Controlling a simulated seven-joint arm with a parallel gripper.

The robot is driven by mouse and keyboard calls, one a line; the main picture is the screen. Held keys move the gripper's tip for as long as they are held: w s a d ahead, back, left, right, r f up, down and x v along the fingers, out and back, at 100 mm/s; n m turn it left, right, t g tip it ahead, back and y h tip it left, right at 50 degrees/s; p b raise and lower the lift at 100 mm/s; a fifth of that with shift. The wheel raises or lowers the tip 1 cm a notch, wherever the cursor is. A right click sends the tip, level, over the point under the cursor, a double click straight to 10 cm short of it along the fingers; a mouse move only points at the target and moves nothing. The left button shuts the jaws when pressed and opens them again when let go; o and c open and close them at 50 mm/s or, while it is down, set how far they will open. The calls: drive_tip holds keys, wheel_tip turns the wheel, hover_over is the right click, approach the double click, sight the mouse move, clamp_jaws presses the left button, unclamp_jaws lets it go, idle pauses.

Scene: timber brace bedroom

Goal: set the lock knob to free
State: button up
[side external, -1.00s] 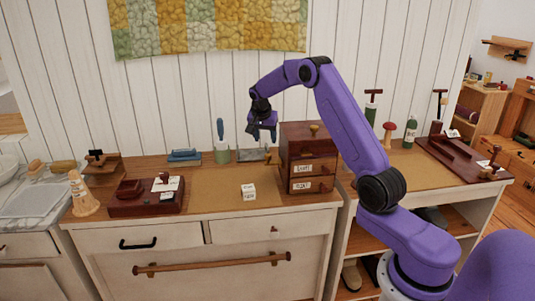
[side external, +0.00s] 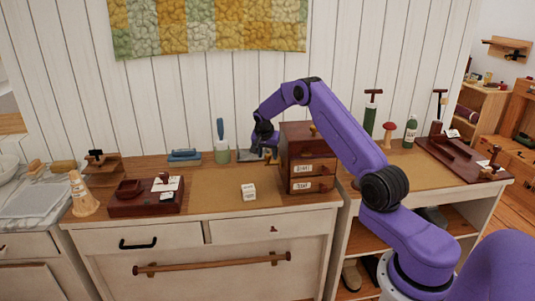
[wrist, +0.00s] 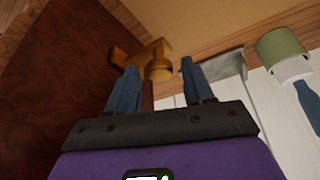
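A brass-coloured knob (wrist: 158,66) on a bracket sticks out from the side of the dark red drawer box (wrist: 50,80). In the side view the knob (side external: 267,157) shows at the left side of the drawer box (side external: 302,138), just below my gripper (side external: 265,146). In the wrist view my gripper (wrist: 160,70) is open, with a blue finger on each side of the knob. I see gaps between the knob and both fingers. I cannot make out any mark for free on it.
A green cup with a blue-handled tool (side external: 220,150) and a grey plate (side external: 249,155) stand behind, near the wall. A red wooden tray (side external: 145,205) is at the left. The counter's front middle is mostly clear.

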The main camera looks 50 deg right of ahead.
clamp_jaws()
drive_tip(key=shift+s+a, duration=1.95)
drive_tip(key=shift+o, duration=1.3)
unclamp_jaws()
drive_tip(key=v, duration=1.7)
drive_tip(key=shift+r, duration=0.2)
